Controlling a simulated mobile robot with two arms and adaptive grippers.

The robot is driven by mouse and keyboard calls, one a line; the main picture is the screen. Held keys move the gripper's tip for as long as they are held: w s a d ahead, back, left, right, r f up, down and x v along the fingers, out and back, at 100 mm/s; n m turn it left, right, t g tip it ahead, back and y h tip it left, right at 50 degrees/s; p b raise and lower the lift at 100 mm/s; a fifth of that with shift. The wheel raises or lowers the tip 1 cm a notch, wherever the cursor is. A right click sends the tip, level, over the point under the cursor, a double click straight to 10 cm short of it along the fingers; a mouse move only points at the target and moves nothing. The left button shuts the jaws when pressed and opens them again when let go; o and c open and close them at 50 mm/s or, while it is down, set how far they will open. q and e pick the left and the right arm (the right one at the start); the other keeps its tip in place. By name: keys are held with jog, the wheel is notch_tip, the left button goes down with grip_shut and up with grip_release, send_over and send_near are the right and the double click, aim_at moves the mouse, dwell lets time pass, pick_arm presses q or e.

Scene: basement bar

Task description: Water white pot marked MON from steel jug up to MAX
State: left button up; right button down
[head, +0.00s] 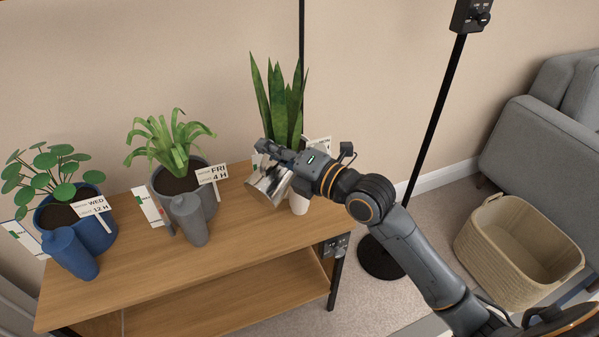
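The steel jug (268,184) is in my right gripper (274,152), at the right end of the wooden bench. The gripper appears shut on it; the jug is tilted in front of the snake plant (280,100). The plant's pot is almost wholly hidden behind the jug and gripper, so neither the MON marking nor the water level can be read. A white upright cylinder (299,204) shows below the gripper. Part of a white card (321,143) shows behind my wrist. I cannot see whether water is flowing. My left gripper is out of view.
On the wooden bench (240,222) stand a grey pot (208,200) marked FRI and a blue pot (98,236) marked WED, each with a matching cylinder in front. A black lamp stand (436,115), woven basket (500,263) and grey sofa (530,140) are right.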

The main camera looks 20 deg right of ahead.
aim_at(257, 179)
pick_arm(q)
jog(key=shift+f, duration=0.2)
pick_arm(e)
jog(key=shift+w+d+r, duration=0.15)
jog(key=shift+d, duration=0.1)
jog(key=shift+a, duration=0.15)
jog(key=a+f+n, duration=0.1)
jog(key=s+a+f+n+b, duration=0.1)
jog(key=shift+s+a+f+n+b, duration=0.2)
jog(key=shift+s+f+n+b, duration=0.1)
jog(key=shift+n, duration=0.1)
jog(key=shift+s+a+f+n, duration=0.1)
jog(key=shift+a+n, duration=0.05)
jog(key=shift+n, duration=0.15)
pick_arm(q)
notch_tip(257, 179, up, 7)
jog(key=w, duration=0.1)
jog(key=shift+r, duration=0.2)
pick_arm(e)
jog(key=shift+s+a+f+n, duration=0.2)
jog(key=shift+a+f+n, duration=0.25)
jog(key=shift+f+n, duration=0.35)
jog(key=shift+r, duration=0.1)
pick_arm(q)
jog(key=shift+b, duration=0.3)
